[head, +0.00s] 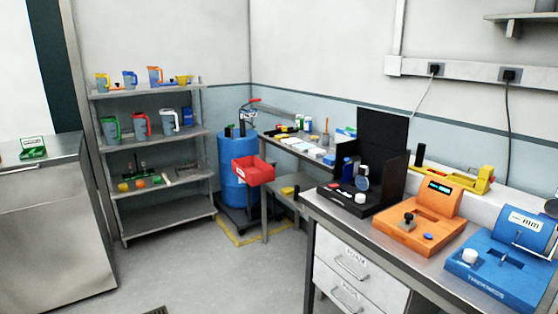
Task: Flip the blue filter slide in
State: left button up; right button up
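A black instrument (343,202) with a tall dark back panel (382,140) stands on the grey bench at the right. On it I see a small blue piece (346,169), a round grey-blue disc (362,184) on a stem and a white knob (361,198). The blue piece appears upright and may be the blue filter slide; it is too small to be sure. Neither of my grippers shows in the head view.
An orange device (417,228) and a blue thickness gauge (495,268) stand on the same bench (385,244), right of the black instrument. A red bin (253,171), a blue drum (232,190) and a shelf rack (160,214) are farther back. The floor at centre-left is clear.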

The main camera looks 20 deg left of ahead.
aim_at(348, 170)
jog(key=u, duration=0.2)
jog(key=i+j+u, duration=0.1)
jog(key=i+j, duration=0.75)
jog(key=i+j+u, duration=0.15)
jog(key=i+j, duration=0.6)
jog(key=i, duration=0.15)
